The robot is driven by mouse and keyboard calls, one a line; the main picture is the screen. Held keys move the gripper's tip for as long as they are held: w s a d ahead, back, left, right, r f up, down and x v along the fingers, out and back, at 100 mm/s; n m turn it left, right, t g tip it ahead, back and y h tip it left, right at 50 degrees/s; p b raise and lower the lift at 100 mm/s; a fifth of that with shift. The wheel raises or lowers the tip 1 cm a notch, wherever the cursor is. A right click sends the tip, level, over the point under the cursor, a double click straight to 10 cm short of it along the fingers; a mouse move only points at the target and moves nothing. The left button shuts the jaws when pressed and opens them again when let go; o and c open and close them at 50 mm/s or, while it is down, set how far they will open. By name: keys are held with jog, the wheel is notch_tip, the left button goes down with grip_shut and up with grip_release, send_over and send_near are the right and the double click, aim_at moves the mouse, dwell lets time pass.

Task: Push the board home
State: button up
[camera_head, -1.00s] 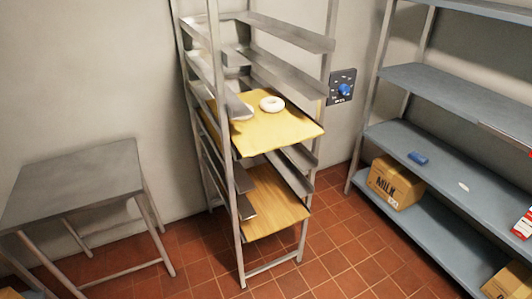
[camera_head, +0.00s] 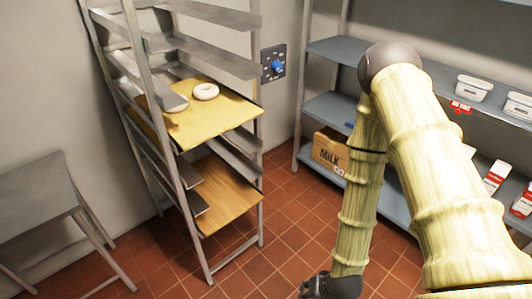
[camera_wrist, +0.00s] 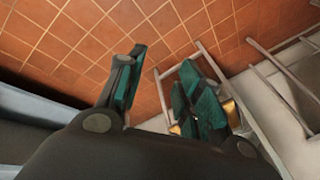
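A yellow board (camera_head: 215,117) lies on a middle level of the metal rack (camera_head: 185,215), with its near right part jutting out past the rack's posts. A browner wooden board (camera_head: 228,190) lies on a lower level and also juts out. My gripper (camera_head: 318,289) hangs low over the floor, right of the rack and apart from both boards. In the wrist view my gripper (camera_wrist: 163,88) has its two green-padded fingers spread with nothing between them. The boards' far edges are partly hidden by rails and posts.
A blue-knobbed wall panel (camera_head: 273,65) is behind the rack. A grey table (camera_head: 38,195) stands left. Tiled floor before the rack is clear.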

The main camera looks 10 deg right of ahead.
jog(key=w+a+r+m+t+y+b, duration=0.1)
jog(key=w+a+r+m+t+b, duration=0.15)
jog(key=w, duration=0.55)
jog(key=w+a+r+m+t+y+b, duration=0.15)
jog(key=w+r, duration=0.25)
jog(key=w, duration=0.4)
jog(key=m+t+y+b, duration=0.3)
jog(key=t+y+b, duration=0.1)
jog(key=t+y, duration=0.25)
send_near(239, 125)
jog(key=shift+t+h, duration=0.3)
jog(key=shift+t, duration=0.05)
jog(key=shift+a+b+x, duration=0.25)
jog(key=shift+b+x, duration=0.85)
jog(key=shift+x, duration=4.6)
jog(key=shift+s, duration=0.15)
grip_shut()
